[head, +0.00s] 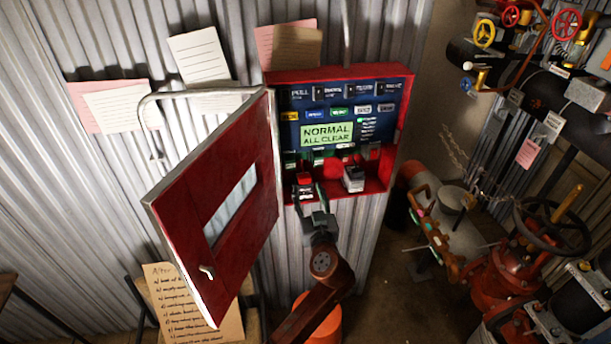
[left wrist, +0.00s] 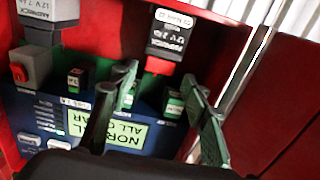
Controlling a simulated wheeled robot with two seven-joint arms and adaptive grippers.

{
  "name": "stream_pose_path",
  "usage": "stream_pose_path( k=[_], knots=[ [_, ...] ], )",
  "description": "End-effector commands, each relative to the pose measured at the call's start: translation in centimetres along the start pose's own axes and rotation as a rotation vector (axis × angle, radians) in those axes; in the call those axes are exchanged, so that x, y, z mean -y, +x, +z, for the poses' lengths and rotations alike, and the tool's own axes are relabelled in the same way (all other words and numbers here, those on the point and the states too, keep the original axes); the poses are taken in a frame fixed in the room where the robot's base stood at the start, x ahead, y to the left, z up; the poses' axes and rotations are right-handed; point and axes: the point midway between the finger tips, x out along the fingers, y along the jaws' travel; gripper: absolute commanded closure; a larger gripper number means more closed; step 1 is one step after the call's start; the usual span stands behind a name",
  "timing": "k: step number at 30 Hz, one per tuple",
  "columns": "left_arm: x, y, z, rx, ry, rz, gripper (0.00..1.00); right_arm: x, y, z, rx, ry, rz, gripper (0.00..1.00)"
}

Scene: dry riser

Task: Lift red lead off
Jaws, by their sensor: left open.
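The open red panel box (head: 338,74) holds a display reading "NORMAL ALL CLEAR" (head: 326,134). A dark battery with a white label (left wrist: 172,35) stands at its lower left, with a red piece (left wrist: 158,66), which looks like the red lead's end, at its top; the red piece also shows in the head view (head: 304,179). A grey battery (head: 353,180) stands to the right. My left gripper (head: 312,192) is open just in front of the dark battery. In the left wrist view its fingers (left wrist: 165,95) are apart, with the red piece beyond them. My right gripper is not seen.
The red panel door (head: 187,225) stands open at the left, close to my arm. Green terminal blocks (left wrist: 172,103) and a grey-red part (left wrist: 30,66) sit inside the box. Red valves and pipes (head: 500,275) stand at the right. An orange bin (head: 318,318) is below.

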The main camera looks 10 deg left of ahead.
Motion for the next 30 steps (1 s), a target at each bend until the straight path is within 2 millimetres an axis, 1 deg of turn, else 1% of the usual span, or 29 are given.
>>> stream_pose_path(
  k=[1, 3, 6, 9, 12, 18, 23, 30],
  knots=[
    [0.0, 0.8, 0.0, -0.001, 0.002, 0.000, 0.57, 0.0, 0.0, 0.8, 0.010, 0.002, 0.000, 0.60],
    [-0.1, 2.0, -0.1, -0.001, 0.004, -0.001, 0.57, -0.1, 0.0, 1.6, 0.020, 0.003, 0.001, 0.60],
    [-0.1, 3.6, 0.0, -0.001, 0.003, 0.001, 0.57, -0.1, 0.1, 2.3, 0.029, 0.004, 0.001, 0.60],
    [-0.1, 4.9, 0.0, -0.001, 0.004, 0.001, 0.57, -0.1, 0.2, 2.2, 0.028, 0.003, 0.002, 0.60],
    [0.0, 5.9, 0.1, 0.001, 0.003, 0.000, 0.57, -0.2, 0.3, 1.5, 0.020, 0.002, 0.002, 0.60],
    [0.1, 6.6, 0.1, 0.002, 0.002, -0.001, 0.57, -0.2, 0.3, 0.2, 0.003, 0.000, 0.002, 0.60],
    [0.2, 6.6, 0.1, 0.002, 0.001, -0.002, 0.57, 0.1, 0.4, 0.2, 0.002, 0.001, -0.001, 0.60],
    [0.2, 6.6, 0.1, 0.002, 0.002, -0.002, 0.72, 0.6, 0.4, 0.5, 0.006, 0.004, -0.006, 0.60]
  ],
)
